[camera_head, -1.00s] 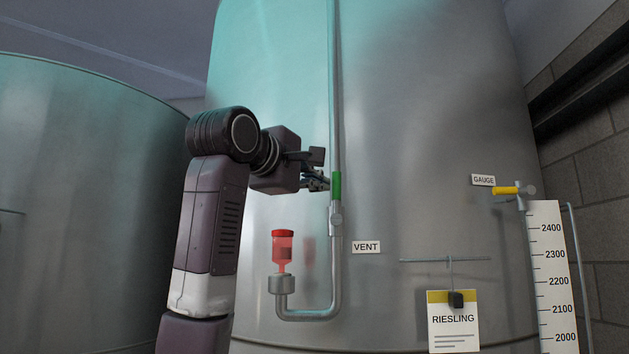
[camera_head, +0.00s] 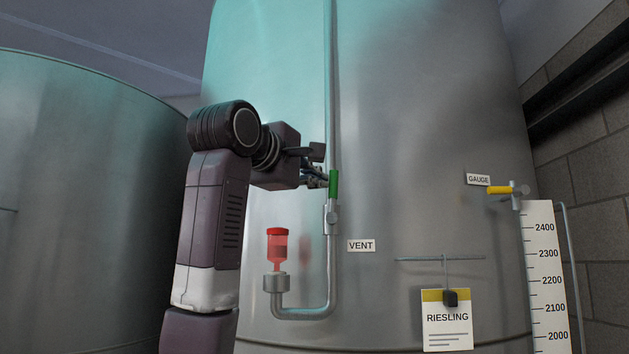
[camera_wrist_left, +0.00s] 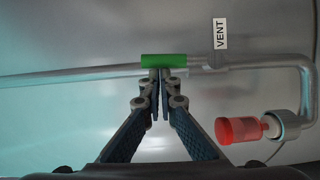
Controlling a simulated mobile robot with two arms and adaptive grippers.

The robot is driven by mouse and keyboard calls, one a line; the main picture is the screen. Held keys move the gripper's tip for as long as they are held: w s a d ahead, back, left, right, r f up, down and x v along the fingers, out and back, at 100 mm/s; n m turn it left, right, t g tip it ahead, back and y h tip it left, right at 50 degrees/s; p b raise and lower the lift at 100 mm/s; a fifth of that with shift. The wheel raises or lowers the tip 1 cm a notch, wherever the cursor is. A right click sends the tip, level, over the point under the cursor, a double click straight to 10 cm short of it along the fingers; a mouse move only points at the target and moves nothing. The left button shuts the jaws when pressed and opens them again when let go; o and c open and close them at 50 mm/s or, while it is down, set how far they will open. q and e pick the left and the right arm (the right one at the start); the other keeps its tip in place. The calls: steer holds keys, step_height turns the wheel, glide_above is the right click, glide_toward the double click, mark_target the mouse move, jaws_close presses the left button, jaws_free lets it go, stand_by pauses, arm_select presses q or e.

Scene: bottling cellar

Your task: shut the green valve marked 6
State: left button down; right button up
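The green valve handle (camera_head: 334,184) stands nearly upright along the grey vertical pipe (camera_head: 331,110), just above its valve body (camera_head: 331,219). The sign beside it reads VENT (camera_head: 361,246); no 6 shows. In the left wrist view the green handle (camera_wrist_left: 164,61) lies along the pipe, across the picture. My left gripper (camera_wrist_left: 160,77) has its fingertips together and empty at the handle's edge; it seems to touch it. In the head view my left gripper (camera_head: 318,181) is left of the handle, its fingers partly hidden. My right gripper is out of view.
A red airlock (camera_head: 278,247) stands on the bent pipe end below left. A yellow-handled gauge tap (camera_head: 500,190), a level scale (camera_head: 544,270) and a hanging RIESLING card (camera_head: 447,322) are to the right. The tank wall (camera_head: 420,150) is close behind.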

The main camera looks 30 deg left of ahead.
mark_target(336, 177)
arm_select(q)
steer(key=shift+w+d+r, duration=0.1)
steer(key=shift+w+d, duration=0.05)
steer(key=shift+d, duration=0.15)
steer(key=d, duration=0.1)
steer(key=w+d, duration=0.1)
steer(key=shift+w+d, duration=0.2)
steer(key=shift+d, duration=0.1)
steer(key=w+d+f+m+g+b, duration=0.1)
steer(key=w+d+f+m, duration=0.1)
steer(key=d, duration=0.3)
steer(key=shift+w+f+m, duration=0.3)
steer(key=shift+w+f, duration=0.05)
steer(key=shift+f, duration=0.45)
steer(key=shift+w+d+f+m+g, duration=0.2)
steer(key=shift+f+m+g, duration=0.2)
steer(key=shift+m+g, duration=0.15)
stand_by(0.9)
